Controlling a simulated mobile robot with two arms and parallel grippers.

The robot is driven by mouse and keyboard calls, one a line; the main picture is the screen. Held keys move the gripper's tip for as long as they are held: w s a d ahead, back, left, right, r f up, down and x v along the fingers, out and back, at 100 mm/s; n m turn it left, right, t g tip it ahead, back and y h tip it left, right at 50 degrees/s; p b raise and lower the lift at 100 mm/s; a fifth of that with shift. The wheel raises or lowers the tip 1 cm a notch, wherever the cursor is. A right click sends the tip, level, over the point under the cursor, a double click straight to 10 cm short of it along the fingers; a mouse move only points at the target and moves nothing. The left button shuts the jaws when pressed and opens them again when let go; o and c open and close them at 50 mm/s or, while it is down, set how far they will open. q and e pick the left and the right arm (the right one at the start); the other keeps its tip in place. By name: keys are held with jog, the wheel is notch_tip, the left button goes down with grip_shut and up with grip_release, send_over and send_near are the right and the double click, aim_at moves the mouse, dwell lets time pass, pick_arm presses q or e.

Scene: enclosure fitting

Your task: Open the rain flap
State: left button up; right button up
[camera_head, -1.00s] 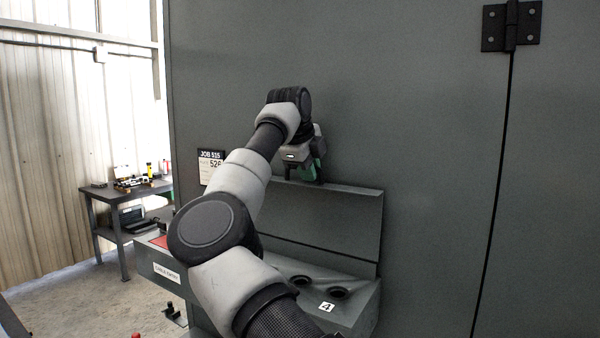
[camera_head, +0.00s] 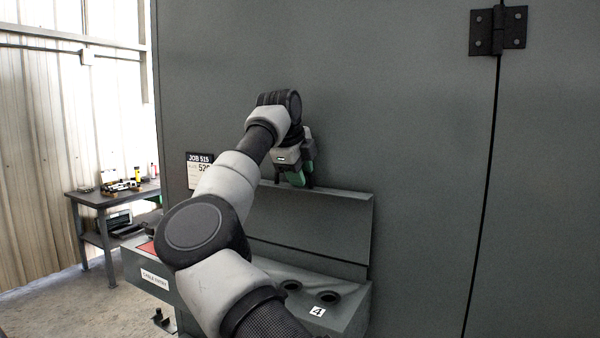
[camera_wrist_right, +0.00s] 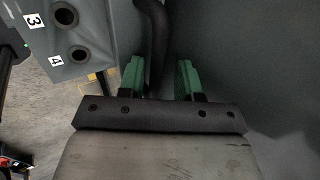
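The rain flap (camera_head: 310,222) is a grey panel standing raised above the cable entry box (camera_head: 340,312), leaning against or close to the large grey enclosure wall. The box top and its round holes are uncovered. My right gripper (camera_head: 298,180) has green fingertips and is at the flap's top edge, left of its middle; I cannot tell whether it touches. In the wrist view the right gripper's green fingers (camera_wrist_right: 160,80) stand apart, with a dark curved thing (camera_wrist_right: 155,35) showing between or behind them. My left gripper is not in view.
The enclosure wall (camera_head: 400,120) fills the right side, with a black hinge (camera_head: 497,31) and a door seam. A label reading JOB 515 (camera_head: 199,170) is left of my right gripper. A workbench (camera_head: 110,195) stands at the left, with open floor before it.

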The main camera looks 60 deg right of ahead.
jog(key=shift+a+r, duration=0.1)
jog(key=shift+r, duration=0.1)
jog(key=b+v, duration=0.1)
jog(key=v, duration=0.9)
jog(key=shift+b, duration=0.35)
jog(key=shift+a+r, duration=0.15)
jog(key=shift+w, duration=0.1)
